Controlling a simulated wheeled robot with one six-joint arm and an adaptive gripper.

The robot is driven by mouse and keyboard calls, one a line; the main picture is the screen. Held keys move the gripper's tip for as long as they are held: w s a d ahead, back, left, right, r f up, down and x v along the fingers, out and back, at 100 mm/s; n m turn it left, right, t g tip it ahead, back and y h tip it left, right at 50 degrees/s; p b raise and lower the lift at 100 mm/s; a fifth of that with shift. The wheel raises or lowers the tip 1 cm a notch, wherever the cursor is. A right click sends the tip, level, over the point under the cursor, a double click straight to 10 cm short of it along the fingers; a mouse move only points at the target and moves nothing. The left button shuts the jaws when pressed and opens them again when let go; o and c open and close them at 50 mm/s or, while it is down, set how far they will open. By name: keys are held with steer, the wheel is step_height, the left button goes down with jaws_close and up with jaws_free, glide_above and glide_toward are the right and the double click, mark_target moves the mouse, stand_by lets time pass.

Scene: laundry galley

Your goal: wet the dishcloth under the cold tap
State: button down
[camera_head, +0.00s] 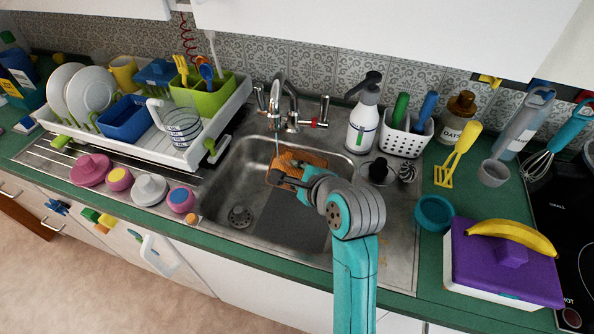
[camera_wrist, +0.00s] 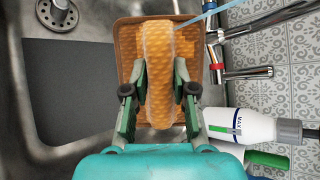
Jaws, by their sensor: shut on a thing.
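The orange-brown waffle dishcloth (camera_head: 304,157) is held over the back of the sink basin, below the tap (camera_head: 291,120). My gripper (camera_head: 286,180) is shut on it. In the wrist view the fingers (camera_wrist: 160,95) pinch a raised, paler fold of the dishcloth (camera_wrist: 127,45) from both sides, with flatter cloth spread behind. A thin bluish stream of water (camera_head: 277,145) falls from the spout. In the wrist view the stream (camera_wrist: 207,14) reaches the cloth's fold. The tap's right handle has a red ring (camera_head: 314,123); the left handle (camera_head: 260,97) shows no clear colour.
The sink (camera_head: 240,165) has a drain (camera_head: 240,216) and a dark mat (camera_head: 292,220). A white soap bottle (camera_head: 362,125) and a brush caddy (camera_head: 405,138) stand behind right. A loaded dish rack (camera_head: 140,147) is at left. A teal bowl (camera_head: 434,212) stands right of the sink.

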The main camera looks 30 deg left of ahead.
steer(key=s+d, duration=0.4)
steer(key=s, duration=0.2)
steer(key=shift+s+d, duration=0.25)
steer(key=shift+d, duration=0.05)
stand_by(0.5)
stand_by(0.8)
stand_by(0.4)
steer(key=s+d+r, duration=0.3)
steer(key=s+r, duration=0.1)
stand_by(0.5)
steer(key=shift+s+a, duration=0.1)
steer(key=shift+s, duration=0.05)
stand_by(0.6)
